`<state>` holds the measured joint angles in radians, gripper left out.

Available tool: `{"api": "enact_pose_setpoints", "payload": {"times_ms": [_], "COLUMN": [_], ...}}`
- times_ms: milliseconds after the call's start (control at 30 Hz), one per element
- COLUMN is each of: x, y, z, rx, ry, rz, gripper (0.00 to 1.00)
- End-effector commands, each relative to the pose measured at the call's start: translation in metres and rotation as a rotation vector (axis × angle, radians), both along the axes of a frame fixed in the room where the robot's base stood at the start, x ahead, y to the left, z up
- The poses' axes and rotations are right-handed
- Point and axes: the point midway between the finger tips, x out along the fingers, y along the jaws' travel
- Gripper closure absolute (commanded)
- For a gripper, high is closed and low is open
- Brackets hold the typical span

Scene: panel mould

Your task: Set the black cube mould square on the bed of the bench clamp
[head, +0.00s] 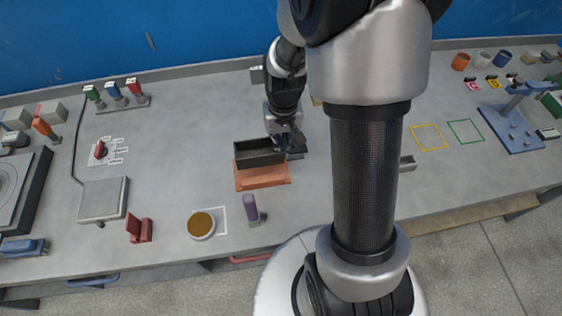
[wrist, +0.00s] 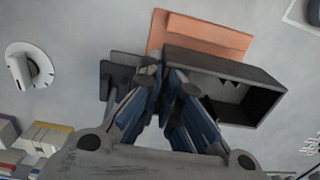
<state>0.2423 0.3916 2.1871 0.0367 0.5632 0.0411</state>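The black mould (head: 258,152) is an open, hollow dark box. In the wrist view the mould (wrist: 262,92) lies right of my fingertips, with its opening showing. My gripper (head: 287,133) is at its right end in the head view. In the wrist view my gripper (wrist: 168,80) has its fingers drawn close together on the mould's left end wall. An orange plate (head: 263,181) lies under the mould, roughly in line with it; the plate (wrist: 205,35) shows beyond its far side. I cannot tell whether they touch. No part is clearly recognisable as the bench clamp.
Dark grey pieces (wrist: 118,78) stand left of my fingers in the wrist view. A purple-topped object (head: 251,210) and a round brown-filled dish (head: 201,224) stand in front. A blue stand (head: 512,130) is at far right. My arm hides part of the bench.

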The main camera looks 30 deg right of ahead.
Motion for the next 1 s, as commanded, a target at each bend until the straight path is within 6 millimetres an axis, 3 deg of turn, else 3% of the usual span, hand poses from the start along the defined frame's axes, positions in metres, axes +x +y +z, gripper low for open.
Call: {"api": "enact_pose_setpoints", "payload": {"times_ms": [67,267,500,900,1000], "x": [0.000,0.001,0.000,0.001,0.001], "y": [0.000,0.000,0.000,0.000,0.000], "z": [-0.013,-0.025,-0.060,-0.064,-0.064], "rx": [0.000,0.000,0.000,-0.001,0.000], "ry": [0.001,-0.001,0.000,-0.002,-0.001], "rz": [0.000,0.000,0.000,0.000,0.000], "gripper": [1.00,1.00,1.00,1.00,0.91]}}
